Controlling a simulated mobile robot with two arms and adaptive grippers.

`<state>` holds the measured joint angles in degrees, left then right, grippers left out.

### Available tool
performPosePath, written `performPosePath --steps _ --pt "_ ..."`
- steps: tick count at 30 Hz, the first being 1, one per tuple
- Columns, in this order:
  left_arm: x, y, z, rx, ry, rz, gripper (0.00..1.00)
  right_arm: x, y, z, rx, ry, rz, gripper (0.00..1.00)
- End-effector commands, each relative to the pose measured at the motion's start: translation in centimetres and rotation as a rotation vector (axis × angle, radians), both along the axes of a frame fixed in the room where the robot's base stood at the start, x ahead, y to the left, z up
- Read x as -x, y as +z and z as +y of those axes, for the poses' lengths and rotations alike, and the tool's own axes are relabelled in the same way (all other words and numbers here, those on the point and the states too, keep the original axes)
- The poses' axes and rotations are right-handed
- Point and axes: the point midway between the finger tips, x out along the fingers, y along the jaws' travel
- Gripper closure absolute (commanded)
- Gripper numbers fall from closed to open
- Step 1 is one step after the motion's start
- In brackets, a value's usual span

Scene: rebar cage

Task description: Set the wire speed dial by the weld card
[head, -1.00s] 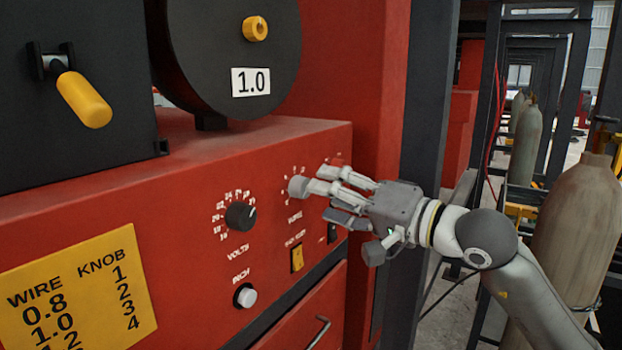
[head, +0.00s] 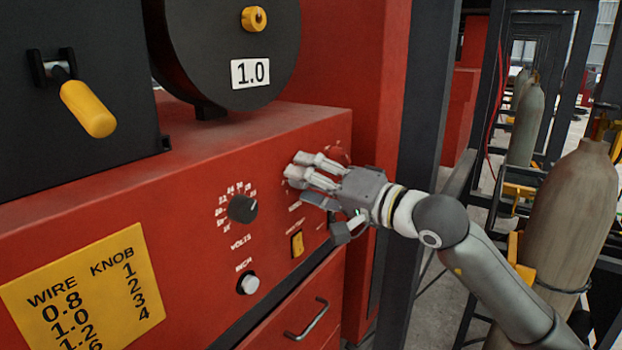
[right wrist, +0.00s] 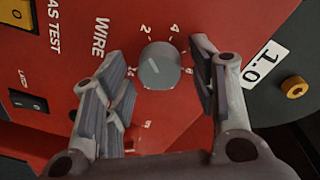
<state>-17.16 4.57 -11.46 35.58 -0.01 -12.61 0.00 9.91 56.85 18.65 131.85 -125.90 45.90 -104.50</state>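The wire speed dial (right wrist: 160,66) is a round grey knob on the red panel, with a number scale around it and the label WIRE beside it. My right gripper (head: 299,178) is open in front of the dial and mostly hides it in the head view. In the right wrist view its fingers stand on either side of the knob, and I cannot tell if they touch it. The yellow weld card (head: 84,287) at lower left lists WIRE against KNOB; its lower part is cut off. The spool label (head: 250,72) reads 1.0. My left gripper is out of view.
The black volts dial (head: 242,208), a white inch button (head: 248,284) and a yellow switch (head: 297,243) sit on the same panel, left of and below my gripper. A drawer handle (head: 306,319) is below. A dark post (head: 424,110) and gas cylinder (head: 567,218) stand to the right.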

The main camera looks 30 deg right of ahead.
Motion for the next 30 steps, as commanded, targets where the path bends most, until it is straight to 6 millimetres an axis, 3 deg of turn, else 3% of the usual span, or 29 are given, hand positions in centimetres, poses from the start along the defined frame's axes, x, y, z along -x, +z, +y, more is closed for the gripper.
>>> performPosePath --steps 1,9,20,30 --pt "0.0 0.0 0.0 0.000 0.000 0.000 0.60 0.0 0.0 0.0 0.000 0.000 0.000 0.57" --pt "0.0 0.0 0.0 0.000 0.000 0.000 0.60 0.0 0.0 0.0 0.000 0.000 0.000 0.90" --pt "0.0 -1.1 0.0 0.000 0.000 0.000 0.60 0.0 -0.2 0.0 -0.061 -0.001 0.025 0.90" --pt "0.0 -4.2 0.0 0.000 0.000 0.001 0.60 0.0 -0.3 -0.2 -0.300 -0.002 0.120 0.90"
